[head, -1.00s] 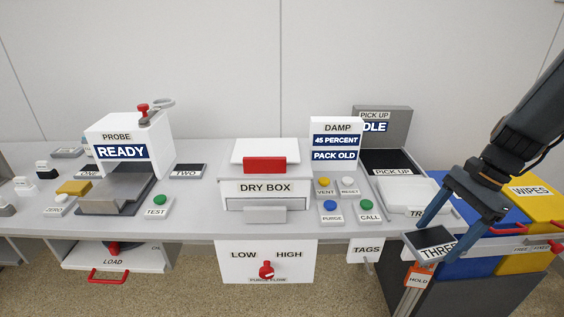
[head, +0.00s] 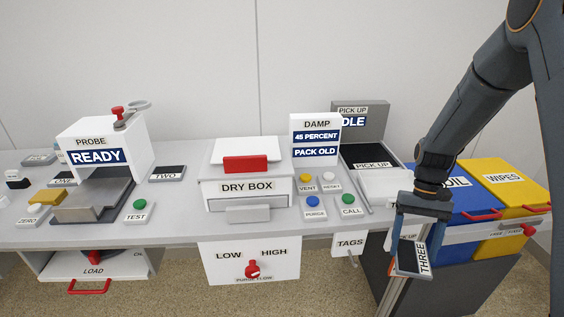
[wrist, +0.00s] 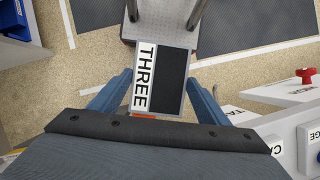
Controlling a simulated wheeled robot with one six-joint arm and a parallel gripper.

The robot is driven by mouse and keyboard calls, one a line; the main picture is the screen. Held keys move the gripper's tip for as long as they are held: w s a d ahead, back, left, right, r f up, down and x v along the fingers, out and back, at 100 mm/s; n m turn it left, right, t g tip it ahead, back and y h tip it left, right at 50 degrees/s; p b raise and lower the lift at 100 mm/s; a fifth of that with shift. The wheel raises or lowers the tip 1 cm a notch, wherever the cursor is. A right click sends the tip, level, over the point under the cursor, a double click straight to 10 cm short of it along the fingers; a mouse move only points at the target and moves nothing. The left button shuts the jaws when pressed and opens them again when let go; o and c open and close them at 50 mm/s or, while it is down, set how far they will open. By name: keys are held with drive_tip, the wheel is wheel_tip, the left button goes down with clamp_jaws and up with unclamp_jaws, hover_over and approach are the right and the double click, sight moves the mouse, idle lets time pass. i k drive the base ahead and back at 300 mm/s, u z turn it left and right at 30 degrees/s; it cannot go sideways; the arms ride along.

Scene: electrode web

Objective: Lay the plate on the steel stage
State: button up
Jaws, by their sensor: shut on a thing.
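A dark flat plate with a white strip reading THREE (head: 411,257) is between the fingers of my gripper (head: 420,222), held off the bench at the right. In the head view it hangs tilted, its label running along its length. In the wrist view the plate (wrist: 168,80) lies between the two blue fingers of my gripper (wrist: 160,100). The steel stage (head: 94,198) is the grey slab at the front of the white PROBE machine (head: 100,150), far left of my gripper. Its top looks bare; its rear part is under the machine.
Plate TWO (head: 167,173) lies right of the stage; the green TEST button (head: 139,205) is in front of it. The DRY BOX (head: 246,185) and DAMP display (head: 316,140) stand between stage and gripper. A blue bin (head: 458,200) and yellow WIPES bin (head: 508,185) are at right.

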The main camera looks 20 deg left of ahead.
sight(96, 193)
drive_tip(key=z, duration=1.25)
drive_tip(key=k, duration=1.65)
drive_tip(key=u, duration=2.4)
drive_tip(key=i, duration=0.4)
drive_tip(key=u, duration=0.1)
